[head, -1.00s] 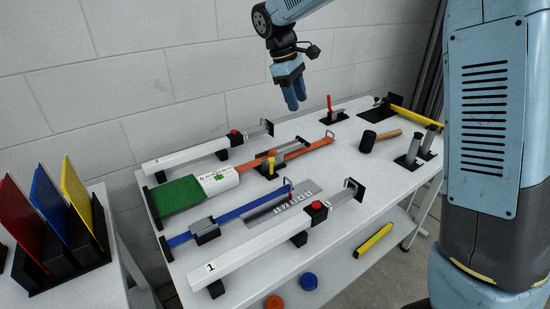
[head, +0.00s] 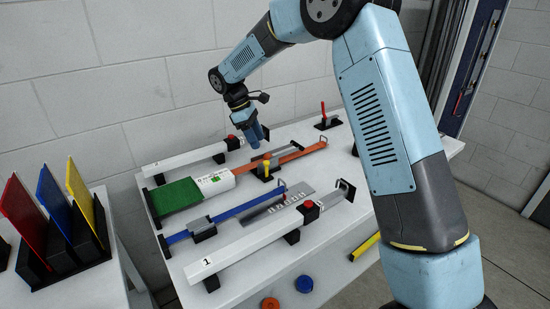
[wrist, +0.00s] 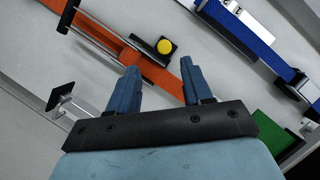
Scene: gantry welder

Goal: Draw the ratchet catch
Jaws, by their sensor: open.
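An orange strap (head: 300,156) lies across the table in the head view, and also shows in the wrist view (wrist: 148,68). Beside it stands a yellow-topped post on a black block (head: 266,164); its round yellow top (wrist: 164,46) faces the wrist camera. I cannot tell for certain which part is the ratchet catch. A grey metal bar with black ends (wrist: 102,38) lies along the strap. My gripper (head: 257,138) is open and empty above the table's back half, pointing down. In the wrist view, its fingers (wrist: 158,66) are apart over the strap, with the yellow top just beyond their tips.
A blue strap with a grey buckle (head: 236,213), a green pad (head: 178,197) and white beams with red buttons (head: 245,247) (head: 190,157) lie nearby. A red lever (head: 323,115) stands at the back. Coloured panels (head: 50,200) stand on the left table. My arm hides the table's right part.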

